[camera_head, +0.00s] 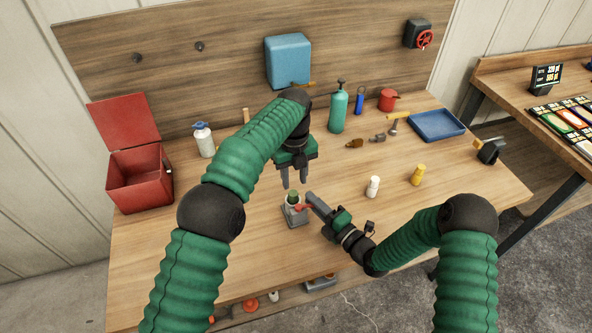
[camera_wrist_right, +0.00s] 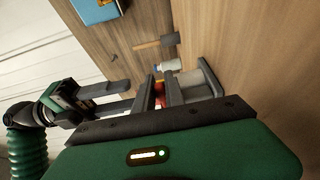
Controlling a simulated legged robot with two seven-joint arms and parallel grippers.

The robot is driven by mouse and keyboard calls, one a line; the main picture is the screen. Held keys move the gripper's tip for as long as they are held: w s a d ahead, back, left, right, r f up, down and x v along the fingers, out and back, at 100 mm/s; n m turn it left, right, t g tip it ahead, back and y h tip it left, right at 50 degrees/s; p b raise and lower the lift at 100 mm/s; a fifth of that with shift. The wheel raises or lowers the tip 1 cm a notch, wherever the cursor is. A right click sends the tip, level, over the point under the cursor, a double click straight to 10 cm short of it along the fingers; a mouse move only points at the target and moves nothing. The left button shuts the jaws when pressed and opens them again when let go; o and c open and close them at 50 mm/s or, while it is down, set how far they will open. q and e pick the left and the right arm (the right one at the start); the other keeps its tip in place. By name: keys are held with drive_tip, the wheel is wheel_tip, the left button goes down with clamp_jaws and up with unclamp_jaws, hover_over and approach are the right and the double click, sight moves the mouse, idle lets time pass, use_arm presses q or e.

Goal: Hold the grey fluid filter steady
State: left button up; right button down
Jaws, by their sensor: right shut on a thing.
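The grey fluid filter (camera_head: 297,219) stands on the wooden bench near its front middle, with a dark green top and a small red part at its side. My right gripper (camera_head: 307,204) reaches in from the right and is shut on it. In the right wrist view the grey body (camera_wrist_right: 193,87) shows by the dark fingers, with a bit of red between them; the fingers hide part of it.
A white bottle (camera_head: 373,187) and a yellow one (camera_head: 417,175) stand to the right. An open red toolbox (camera_head: 140,182) is at the left. The bench front left is clear.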

sight(295, 193)
use_arm(q)
wheel_tip(295, 193, down, 7)
idle(0.3)
clamp_jaws()
idle(0.4)
